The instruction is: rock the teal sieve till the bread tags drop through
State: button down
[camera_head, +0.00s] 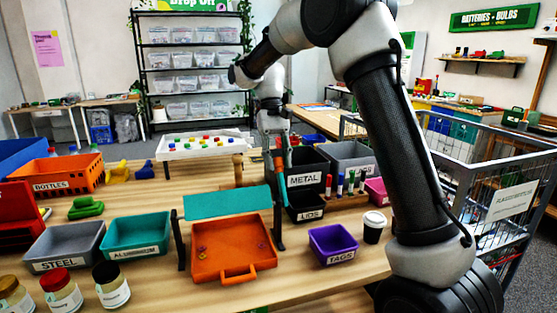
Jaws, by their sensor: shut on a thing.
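The teal sieve (228,204) hangs between two dark posts, its broad teal face showing; I cannot see into it or tell its exact tilt. Below it sits an orange tray (234,266) with a front handle. A few tiny coloured bits, likely bread tags, lie in the tray, too small to count. My gripper (279,164) is at the sieve's right end, above the right post (279,230). It looks shut on a part of the sieve there, but the contact is small and partly hidden. A purple bin (333,258) marked TAGS stands to the right.
A teal aluminum bin (136,248) and a grey steel bin (66,262) stand left of the sieve. Lidded jars (111,292) line the front left. A white cup (373,226), marker rack (346,196) and black metal bin (303,182) crowd the right. A wooden peg (238,169) stands behind.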

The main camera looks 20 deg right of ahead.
jog(key=shift+w+f, duration=0.15)
jog(key=shift+w, duration=0.2)
dwell(0.4)
jog(key=c, duration=1.1)
grip_release()
jog(key=shift+w, duration=0.1)
jog(key=shift+o, duration=0.3)
jog(key=v, duration=1.2)
